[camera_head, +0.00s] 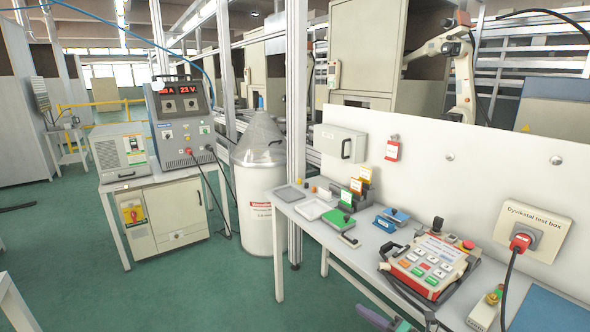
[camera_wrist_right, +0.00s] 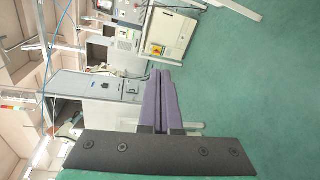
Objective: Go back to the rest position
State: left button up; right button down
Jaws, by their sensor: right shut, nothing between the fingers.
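My right gripper (camera_head: 376,318) shows only as a purple finger part at the bottom edge of the head view, in front of the worktable. In the right wrist view its two purple fingers (camera_wrist_right: 160,76) lie side by side, closed, with nothing between them. The wrist view is turned on its side and shows the welding cabinets and green floor beyond the fingers. My left gripper is in neither view.
A worktable (camera_head: 340,256) carries a control pendant (camera_head: 430,262), small trays and coloured blocks. A welding power unit (camera_head: 183,118) and a white drum (camera_head: 259,200) stand left. Green floor (camera_head: 200,285) is clear at front left.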

jog(key=s+d+f+m+g+h, duration=0.1)
jog(key=s+d+f+m+h, duration=0.3)
jog(key=f, duration=0.5)
jog(key=s+d+f+m+g+h, duration=0.1)
jog(key=s+d+f+m, duration=0.1)
jog(key=s+f+m, duration=0.6)
jog(key=s+d+f+m+g+h, duration=0.1)
jog(key=s+d+f+m+h, duration=0.25)
jog(key=f, duration=0.65)
jog(key=s+f+m+g, duration=0.3)
jog(key=s+f, duration=0.1)
jog(key=s, duration=0.7)
jog(key=s+a+f+m+g+h, duration=0.1)
jog(key=s+f, duration=0.4)
jog(key=s, duration=0.5)
jog(key=s+a+f+m+g, duration=0.1)
jog(key=s+f+m+g, duration=0.3)
jog(key=s, duration=0.7)
jog(key=shift+s+a+f+m+g, duration=0.25)
jog(key=shift+s+f+m+g, duration=0.05)
jog(key=shift+m, duration=0.65)
